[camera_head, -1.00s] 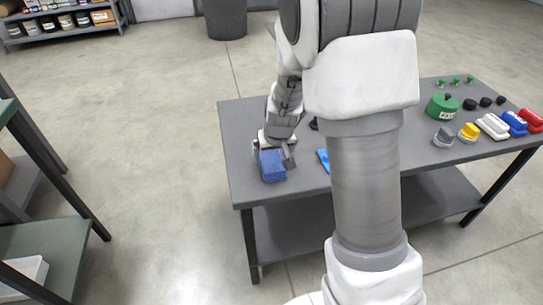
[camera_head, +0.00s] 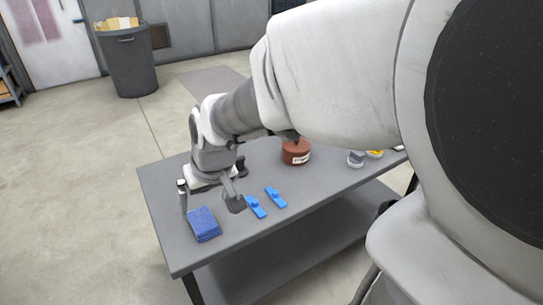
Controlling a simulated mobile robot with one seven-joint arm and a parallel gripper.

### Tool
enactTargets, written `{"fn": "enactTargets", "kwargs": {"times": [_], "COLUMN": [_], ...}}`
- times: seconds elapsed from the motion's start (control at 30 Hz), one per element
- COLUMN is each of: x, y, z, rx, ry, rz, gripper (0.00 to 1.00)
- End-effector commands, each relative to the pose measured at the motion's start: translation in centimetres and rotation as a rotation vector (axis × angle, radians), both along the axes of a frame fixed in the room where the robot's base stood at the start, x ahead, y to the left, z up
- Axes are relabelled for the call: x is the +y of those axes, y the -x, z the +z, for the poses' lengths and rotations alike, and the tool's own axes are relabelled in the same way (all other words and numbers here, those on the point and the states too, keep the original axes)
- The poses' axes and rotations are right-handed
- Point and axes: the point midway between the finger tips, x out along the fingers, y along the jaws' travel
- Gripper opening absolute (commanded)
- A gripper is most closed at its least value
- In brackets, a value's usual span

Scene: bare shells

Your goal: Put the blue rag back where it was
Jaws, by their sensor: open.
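The blue rag (camera_head: 203,226), a folded, block-like bundle, lies on the grey table (camera_head: 165,210) near its left front corner. My gripper (camera_head: 209,194) is open, with its fingers spread apart. It is just behind the rag in the picture, and nothing shows between the fingers. The rag looks clear of the fingers, though the exact height of the gripper above the table is hard to tell.
Two blue clip-like pieces (camera_head: 265,201) lie right of the rag. A red-brown labelled round container (camera_head: 295,152) and a grey item (camera_head: 356,158) stand farther right. My arm hides much of the table's right side. A dark bin (camera_head: 132,68) stands behind on the floor.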

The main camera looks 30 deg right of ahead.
Motion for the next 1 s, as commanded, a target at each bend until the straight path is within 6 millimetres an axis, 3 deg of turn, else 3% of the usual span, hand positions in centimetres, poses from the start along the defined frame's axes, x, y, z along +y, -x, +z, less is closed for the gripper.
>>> {"fn": "enactTargets", "kwargs": {"times": [0.03,0.2,0.4,0.5,0.67,1.0], "x": [0.2,-0.1,-0.5,-0.7,-0.8,-0.8], "y": [1.3,6.3,11.2,12.6,13.6,13.6], "z": [2.8,5.5,7.0,7.2,7.2,7.4], "rx": [-0.056,-0.076,-0.092,-0.096,-0.095,-0.095], "ry": [-0.004,0.013,0.051,0.067,0.079,0.078], "rz": [0.006,0.005,-0.008,-0.014,-0.02,-0.02], "gripper": [1.0,1.0,1.0,1.0,1.0,1.0]}}
